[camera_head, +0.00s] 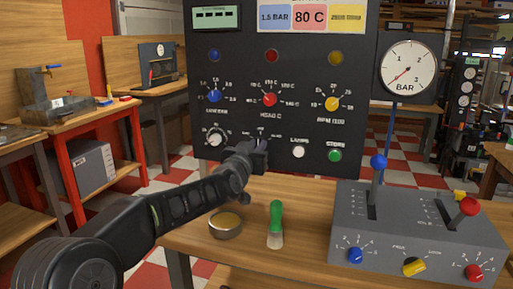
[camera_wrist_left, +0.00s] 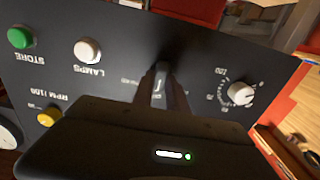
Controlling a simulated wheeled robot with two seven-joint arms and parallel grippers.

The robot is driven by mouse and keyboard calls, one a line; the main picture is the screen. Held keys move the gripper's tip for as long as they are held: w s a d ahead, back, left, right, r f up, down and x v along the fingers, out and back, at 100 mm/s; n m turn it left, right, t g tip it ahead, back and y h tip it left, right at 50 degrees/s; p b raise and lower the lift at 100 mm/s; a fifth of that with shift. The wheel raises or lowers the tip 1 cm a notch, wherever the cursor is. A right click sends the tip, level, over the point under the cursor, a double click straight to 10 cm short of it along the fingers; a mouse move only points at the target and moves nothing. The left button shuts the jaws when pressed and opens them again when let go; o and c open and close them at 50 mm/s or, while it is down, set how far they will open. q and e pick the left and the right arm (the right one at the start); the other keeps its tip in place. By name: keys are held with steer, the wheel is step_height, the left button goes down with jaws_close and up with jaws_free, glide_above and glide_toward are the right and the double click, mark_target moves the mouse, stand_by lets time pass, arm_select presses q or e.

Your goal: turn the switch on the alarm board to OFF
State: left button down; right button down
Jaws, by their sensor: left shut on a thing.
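The black alarm board (camera_head: 233,110) stands upright at the back of the bench and fills most of the left wrist view (camera_wrist_left: 120,70). My left gripper (camera_head: 258,147) is at the board's lower middle, between the white dial and the white LAMPS button. In the left wrist view its fingers (camera_wrist_left: 161,88) are shut on a small grey switch knob (camera_wrist_left: 160,90) on the board's face. The fingers and wrist hide most of the knob and the labels around it, so its setting cannot be read. My right gripper is not in view.
The board carries a white dial (camera_head: 215,138), blue, red and yellow knobs, a LAMPS button (camera_head: 299,152) and a green STORE button (camera_head: 335,155). A grey lever box (camera_head: 405,236) stands at right.

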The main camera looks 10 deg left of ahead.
arm_select(q)
steer(key=c, duration=1.3)
jaws_free()
steer(key=shift+s, duration=0.1)
steer(key=shift+s+a, duration=0.15)
steer(key=shift+s, duration=1.75)
steer(key=shift+s+a, duration=0.1)
steer(key=shift+s, duration=1.8)
